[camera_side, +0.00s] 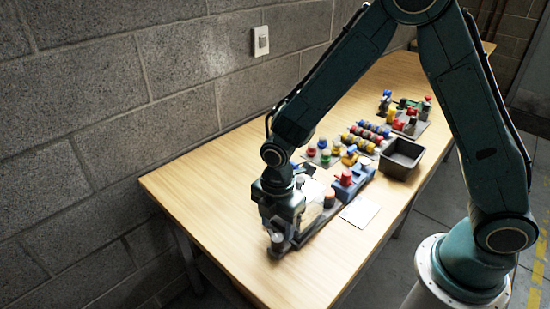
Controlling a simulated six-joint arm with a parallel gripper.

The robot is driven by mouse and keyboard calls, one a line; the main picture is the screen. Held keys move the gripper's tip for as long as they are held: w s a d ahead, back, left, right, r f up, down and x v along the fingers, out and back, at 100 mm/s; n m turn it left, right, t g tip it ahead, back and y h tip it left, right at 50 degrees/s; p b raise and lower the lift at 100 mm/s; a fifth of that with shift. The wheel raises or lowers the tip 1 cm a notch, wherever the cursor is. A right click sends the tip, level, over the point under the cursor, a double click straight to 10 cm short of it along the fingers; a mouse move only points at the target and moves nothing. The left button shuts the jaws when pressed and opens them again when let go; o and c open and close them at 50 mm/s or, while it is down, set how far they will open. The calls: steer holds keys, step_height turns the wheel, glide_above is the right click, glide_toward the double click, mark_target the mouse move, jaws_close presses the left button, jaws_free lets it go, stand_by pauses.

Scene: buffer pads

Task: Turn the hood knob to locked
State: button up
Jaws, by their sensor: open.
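My gripper (282,236) is low over the near left end of the table, pointing down. It is small and dark in this view; its jaws are open. It is at the near end of a long dark base (306,236) that lies on the table. A pale, clear-looking panel (313,213) stands on this base just right of my gripper; it may be the hood. A small grey round part shows at the jaws, but I cannot tell whether it is the knob or part of my gripper. The knob's setting cannot be read.
The wooden table (205,190) is bare at left and front. Coloured pieces stand farther back. A block wall runs along the left.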

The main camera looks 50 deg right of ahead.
mark_target(277, 238)
steer(key=shift+f, duration=2.2)
steer(key=shift+c, duration=0.2)
steer(key=c, duration=0.9)
